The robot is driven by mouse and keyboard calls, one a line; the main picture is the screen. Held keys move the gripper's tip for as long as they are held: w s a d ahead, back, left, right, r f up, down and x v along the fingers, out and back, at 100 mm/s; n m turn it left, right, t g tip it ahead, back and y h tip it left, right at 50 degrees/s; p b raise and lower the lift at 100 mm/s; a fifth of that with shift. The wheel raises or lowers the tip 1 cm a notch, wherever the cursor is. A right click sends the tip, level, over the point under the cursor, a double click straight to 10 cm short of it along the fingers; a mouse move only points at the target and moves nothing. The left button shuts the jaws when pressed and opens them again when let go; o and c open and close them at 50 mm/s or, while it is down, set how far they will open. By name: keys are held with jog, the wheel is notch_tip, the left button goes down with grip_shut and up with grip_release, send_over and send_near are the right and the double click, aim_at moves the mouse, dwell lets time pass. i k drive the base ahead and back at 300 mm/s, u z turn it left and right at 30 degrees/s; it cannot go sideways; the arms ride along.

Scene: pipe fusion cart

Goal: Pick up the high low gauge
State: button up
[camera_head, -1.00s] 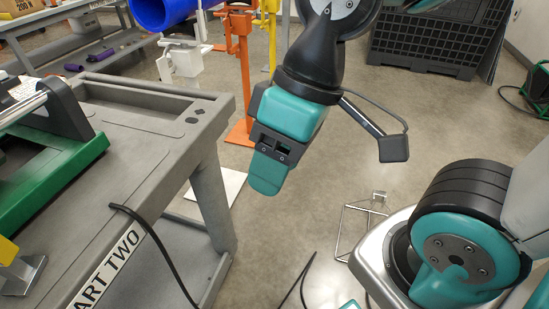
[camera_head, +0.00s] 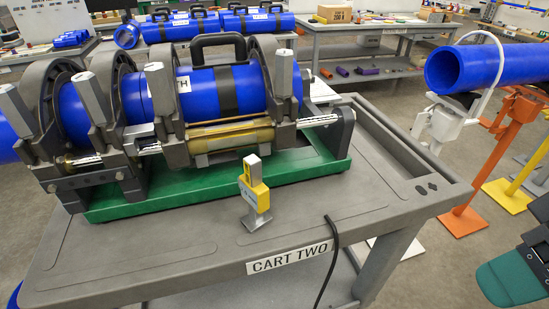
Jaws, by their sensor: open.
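A small yellow and grey gauge (camera_head: 253,190), which looks like the high low gauge, stands upright near the front edge of the grey cart (camera_head: 190,255), in front of the green base of the pipe fusion machine. Its grey foot rests on the cart top and nothing covers it. My gripper (camera_head: 514,277) shows only in part at the lower right edge, teal and black. It is well to the right of the gauge, past the cart's right end, and touches nothing that I can see. Its jaws are open.
The fusion machine (camera_head: 222,137) with clamped blue pipe fills the back of the cart. A black cable (camera_head: 331,250) hangs over the front edge, right of the gauge. Orange (camera_head: 508,105) and white stands hold a blue pipe (camera_head: 480,68) at the right. The cart top around the gauge is clear.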

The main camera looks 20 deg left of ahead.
aim_at(253, 190)
jog(key=u, duration=1.65)
jog(key=k, duration=0.4)
jog(key=z, duration=0.95)
